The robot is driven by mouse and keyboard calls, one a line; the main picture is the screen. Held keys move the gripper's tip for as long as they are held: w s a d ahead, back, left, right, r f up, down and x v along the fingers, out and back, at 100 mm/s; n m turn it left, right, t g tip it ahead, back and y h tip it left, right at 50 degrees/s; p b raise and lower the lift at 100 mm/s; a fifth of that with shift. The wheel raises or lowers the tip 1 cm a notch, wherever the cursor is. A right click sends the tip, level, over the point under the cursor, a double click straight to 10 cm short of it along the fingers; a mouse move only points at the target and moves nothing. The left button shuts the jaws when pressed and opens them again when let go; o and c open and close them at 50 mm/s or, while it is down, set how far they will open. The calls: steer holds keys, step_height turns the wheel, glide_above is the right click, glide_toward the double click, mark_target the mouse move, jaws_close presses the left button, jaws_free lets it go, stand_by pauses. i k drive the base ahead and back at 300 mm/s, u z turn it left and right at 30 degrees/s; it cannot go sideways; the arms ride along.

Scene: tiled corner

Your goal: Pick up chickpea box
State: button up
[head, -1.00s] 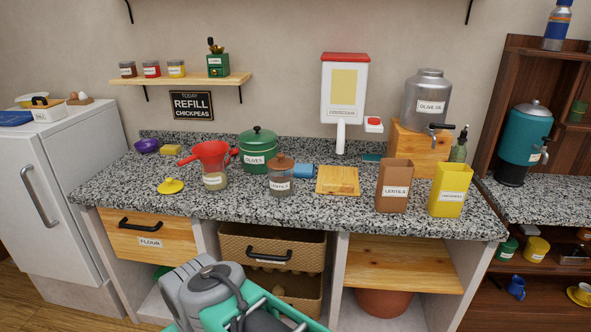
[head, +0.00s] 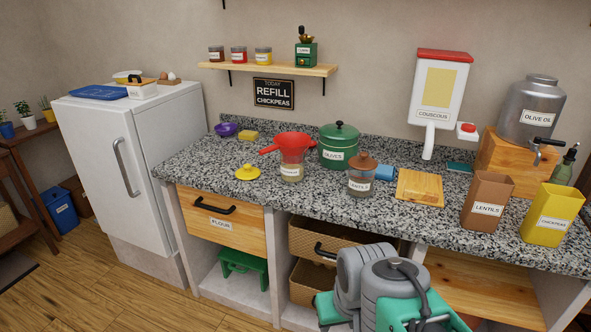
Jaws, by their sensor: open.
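The chickpea box (head: 551,217) is a yellow, upright, open-topped box with a white label that seems to read chickpeas. It stands on the speckled granite counter (head: 330,213) near its front edge at the far right of the head view. A brown lentils box (head: 487,203) stands just left of it, apart from it. Grey and teal links of my own arm show at the bottom of the picture, below and left of the yellow box. The end of the arm with my gripper is not visible.
A wooden board (head: 420,188), a lentils jar (head: 362,178) and a jar with a red funnel (head: 292,150) stand further left. Behind the boxes are a couscous dispenser (head: 440,95) and an olive oil can (head: 531,112) on a wooden block. Floor (head: 110,290) is clear at left.

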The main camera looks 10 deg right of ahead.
mark_target(553, 209)
steer(key=u, duration=1.45)
steer(key=k, duration=0.8)
steer(key=z, duration=1.95)
steer(key=i, duration=1)
steer(key=u, duration=0.05)
